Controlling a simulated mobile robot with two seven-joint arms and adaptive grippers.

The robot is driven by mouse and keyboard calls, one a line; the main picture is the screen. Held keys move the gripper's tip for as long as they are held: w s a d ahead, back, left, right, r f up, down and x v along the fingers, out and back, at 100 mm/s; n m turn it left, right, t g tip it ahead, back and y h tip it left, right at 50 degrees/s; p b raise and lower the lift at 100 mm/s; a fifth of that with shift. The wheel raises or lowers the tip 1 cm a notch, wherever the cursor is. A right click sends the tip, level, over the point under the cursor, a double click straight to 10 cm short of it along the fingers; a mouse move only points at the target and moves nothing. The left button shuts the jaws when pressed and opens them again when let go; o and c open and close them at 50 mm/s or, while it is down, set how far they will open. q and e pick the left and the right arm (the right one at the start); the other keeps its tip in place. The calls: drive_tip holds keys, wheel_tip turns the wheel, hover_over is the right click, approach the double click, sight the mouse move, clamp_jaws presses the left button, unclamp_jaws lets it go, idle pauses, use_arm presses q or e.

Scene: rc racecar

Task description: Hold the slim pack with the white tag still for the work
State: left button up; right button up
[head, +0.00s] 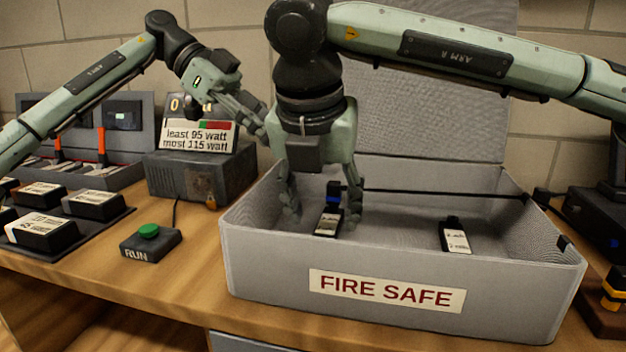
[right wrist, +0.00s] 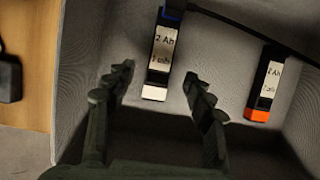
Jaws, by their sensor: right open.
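The slim pack with the white tag (head: 328,222) lies in the grey fire safe box (head: 250,262). The right wrist view shows its printed label and white end (right wrist: 154,92). A blue connector (head: 334,190) on a black cable sits at its far end. My right gripper (head: 325,212) points down into the box, open, with its fingers on either side of the pack; in the right wrist view, gaps show between the fingers (right wrist: 159,76) and the pack. My left gripper (head: 256,116) is near the meter; its jaw opening is unclear.
A second slim pack with an orange end (right wrist: 263,105) lies to the right in the box (head: 456,238). The black cable (head: 440,193) crosses the box to the right. A meter with a watt sign (head: 198,136), a green RUN button (head: 149,231) and several packs (head: 42,231) are at left.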

sight(325, 232)
drive_tip(key=shift+x, duration=1.85)
clamp_jaws()
use_arm(q)
drive_tip(key=shift+o, duration=0.6)
